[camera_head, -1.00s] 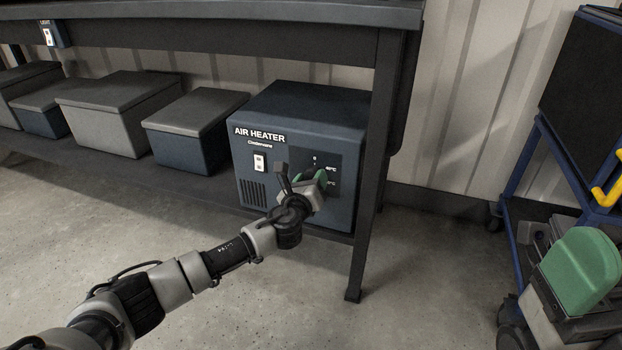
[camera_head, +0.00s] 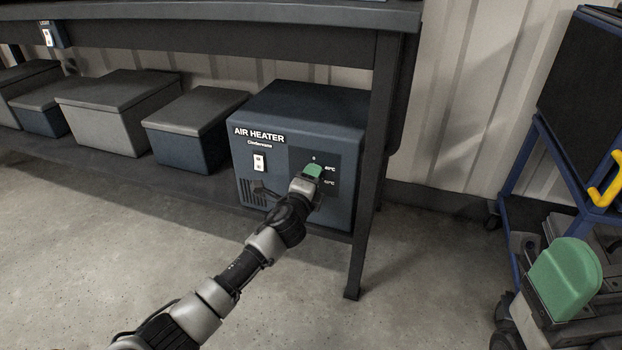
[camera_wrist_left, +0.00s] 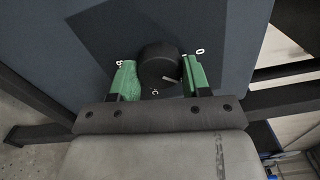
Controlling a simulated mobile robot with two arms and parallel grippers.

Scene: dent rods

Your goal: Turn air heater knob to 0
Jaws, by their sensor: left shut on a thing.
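The air heater (camera_head: 300,110) is a dark blue box under the bench, with a white switch and a dark dial panel on its front. My left gripper (camera_head: 311,176) is at that panel and hides the knob in the head view. In the left wrist view, the round black knob (camera_wrist_left: 158,64) sits between the green fingers of my left gripper (camera_wrist_left: 160,80), which is shut on it. A pale line on the knob points to the right. My right gripper (camera_head: 565,280) shows partly at the lower right.
The bench leg (camera_head: 372,170) stands close to the right of the heater. Lidded boxes (camera_head: 185,130) line the shelf to the left. A blue-framed cart (camera_head: 570,170) with a yellow handle stands at the right. The floor in front is clear.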

